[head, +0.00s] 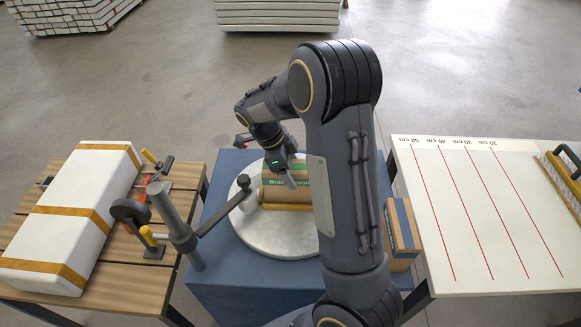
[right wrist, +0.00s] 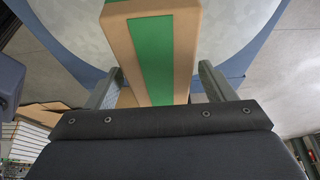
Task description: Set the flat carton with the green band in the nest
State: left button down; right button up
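The flat carton with the green band (head: 281,195) is brown and is over the round pale plate (head: 255,238), partly hidden by my right arm. In the right wrist view the carton (right wrist: 152,55) lies between my fingers, with narrow gaps beside them. My right gripper (head: 289,172) reaches down at the carton; it is open around it in the right wrist view (right wrist: 158,82). A yellow rail (head: 284,207) runs along the carton's near lower edge and looks like part of the nest. I cannot tell if the carton touches it. My left gripper is not in view.
The plate is on a blue block (head: 225,290). A grey post (head: 172,215) with a dark arm reaches over the plate's left side. A blue-banded carton (head: 403,230) is at right. A slatted table with a white package (head: 75,205) is left; a red-lined white table (head: 470,220) is right.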

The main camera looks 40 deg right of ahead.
jog(key=shift+r, duration=0.1)
jog(key=v, duration=1.1)
jog(key=shift+b, duration=0.3)
jog(key=s+a+n+t+y, duration=0.3)
jog(key=s+a+n, duration=0.3)
jog(key=s+n, duration=0.5)
jog(key=s+a+n+t+y, duration=0.4)
jog(key=s+a+n+t, duration=0.1)
jog(key=s+n, duration=0.6)
jog(key=shift+a+r+n+t, duration=0.3)
jog(key=shift+a+n, duration=0.25)
jog(key=shift+n, duration=0.65)
jog(key=shift+s, duration=0.1)
